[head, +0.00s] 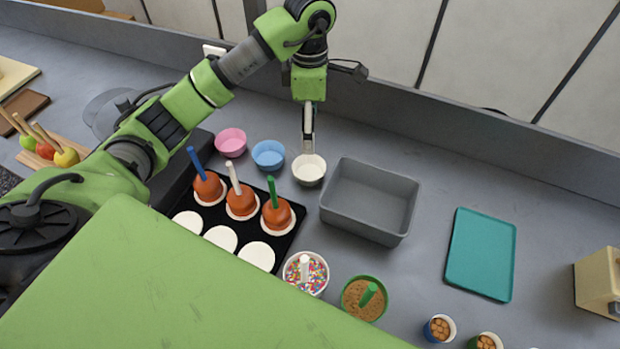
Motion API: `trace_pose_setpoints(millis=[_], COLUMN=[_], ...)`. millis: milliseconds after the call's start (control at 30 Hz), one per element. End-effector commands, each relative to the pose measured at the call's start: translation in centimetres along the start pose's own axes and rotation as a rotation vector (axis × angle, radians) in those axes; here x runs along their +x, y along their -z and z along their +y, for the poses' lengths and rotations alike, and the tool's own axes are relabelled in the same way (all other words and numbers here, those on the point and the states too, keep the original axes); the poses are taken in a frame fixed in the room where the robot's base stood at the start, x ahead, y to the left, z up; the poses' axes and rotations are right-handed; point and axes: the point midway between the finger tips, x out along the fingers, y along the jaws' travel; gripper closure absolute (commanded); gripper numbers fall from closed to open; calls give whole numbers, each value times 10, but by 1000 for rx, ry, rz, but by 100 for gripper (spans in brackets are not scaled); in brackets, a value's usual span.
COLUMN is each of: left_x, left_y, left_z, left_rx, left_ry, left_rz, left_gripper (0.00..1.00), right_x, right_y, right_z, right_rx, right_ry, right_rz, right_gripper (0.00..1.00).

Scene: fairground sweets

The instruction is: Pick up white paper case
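The white paper case (309,172) stands upright on the grey counter, between the blue paper case (268,155) and the grey bin. My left arm reaches over from the left, and its gripper (308,147) points down at the far rim of the white case. The fingers show nearly edge-on, so I cannot tell whether they are apart or closed on the rim. A pink paper case (231,142) stands further left. My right gripper is not in view.
A grey bin (371,197) stands close right of the white case. A black tray (287,240) with several toffee apples on sticks lies in front. Sprinkles bowl (318,285), brown-filled green bowl (350,310) and teal tray (480,254) are nearer and right. A wall rises behind.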

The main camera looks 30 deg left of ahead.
Motion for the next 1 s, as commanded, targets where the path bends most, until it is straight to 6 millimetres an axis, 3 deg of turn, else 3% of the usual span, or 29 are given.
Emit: trace_pose_setpoints(millis=[67, 167, 333, 500, 667, 1000], left_x=[10, 20, 52, 80, 92, 134], left_y=[0, 0, 0, 0, 0, 1], left_z=[0, -1, -2, -2, -1, -8], left_rx=[0, 0, -1, 0, 0, -1], left_ry=[1, 4, 7, 4, 1, 4], left_rz=[0, 1, 1, -1, -1, 0], left_gripper=[26, 26, 26, 26, 26, 26], right_x=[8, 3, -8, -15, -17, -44], right_y=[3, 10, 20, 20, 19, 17], right_z=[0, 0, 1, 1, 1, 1], right_rx=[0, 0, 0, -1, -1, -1], right_ry=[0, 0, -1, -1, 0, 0], right_rz=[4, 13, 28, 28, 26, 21], right_gripper=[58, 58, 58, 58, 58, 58])
